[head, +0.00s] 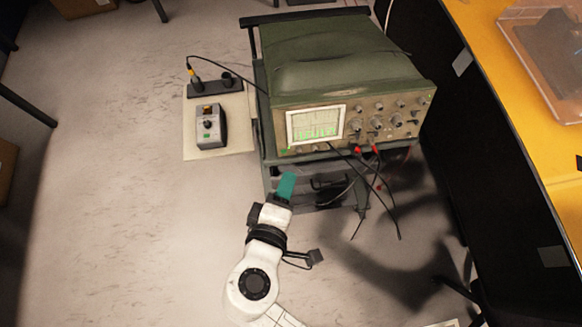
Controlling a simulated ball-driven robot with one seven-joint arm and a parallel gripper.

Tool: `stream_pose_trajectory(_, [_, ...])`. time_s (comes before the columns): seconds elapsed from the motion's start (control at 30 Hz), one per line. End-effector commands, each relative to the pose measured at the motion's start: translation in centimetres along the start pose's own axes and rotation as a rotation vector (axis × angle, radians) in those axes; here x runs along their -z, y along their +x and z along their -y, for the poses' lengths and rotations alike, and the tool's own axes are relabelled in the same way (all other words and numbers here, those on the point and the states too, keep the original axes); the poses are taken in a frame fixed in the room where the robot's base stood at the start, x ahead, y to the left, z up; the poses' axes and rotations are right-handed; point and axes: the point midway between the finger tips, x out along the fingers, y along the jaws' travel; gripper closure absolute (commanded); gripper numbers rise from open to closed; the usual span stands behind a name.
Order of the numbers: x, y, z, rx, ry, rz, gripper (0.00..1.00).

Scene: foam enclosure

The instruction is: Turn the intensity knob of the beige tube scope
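The tube scope (335,75) stands on a dark cart, with an olive-green case and a beige front panel facing me. Its lit screen (316,125) shows green traces at the panel's left. Several knobs (376,124) sit to the right of the screen; their labels are too small to read, so I cannot tell which is the intensity knob. My gripper (287,186), with teal at its tip, is below the screen in the picture and appears apart from the panel. Its finger gap does not show clearly.
Red and black leads (375,165) hang from the panel's lower edge. A small meter box (210,126) sits on a pale board (203,153) left of the cart. A yellow-topped bench (520,110) stands at right. Open floor (110,200) lies at left.

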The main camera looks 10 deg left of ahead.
Motion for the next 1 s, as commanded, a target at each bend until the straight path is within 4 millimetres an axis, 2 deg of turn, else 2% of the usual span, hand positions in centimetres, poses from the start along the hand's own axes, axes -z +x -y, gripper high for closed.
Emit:
stream_pose_trajectory(0.1, [0.1,-1.5,0.1,0.0,0.0,-0.002,0.75])
stream_pose_trajectory(0.33, [0.0,-2.5,0.0,0.0,0.0,0.0,0.75])
stream_pose_trajectory(0.87, [-0.1,-2.4,0.0,0.002,0.002,0.003,0.75])
stream_pose_trajectory(0.97, [-1.4,-1.5,0.0,0.027,0.029,0.039,0.75])
stream_pose_trajectory(1.0, [-2.5,-0.9,0.0,0.051,0.054,0.07,0.75])
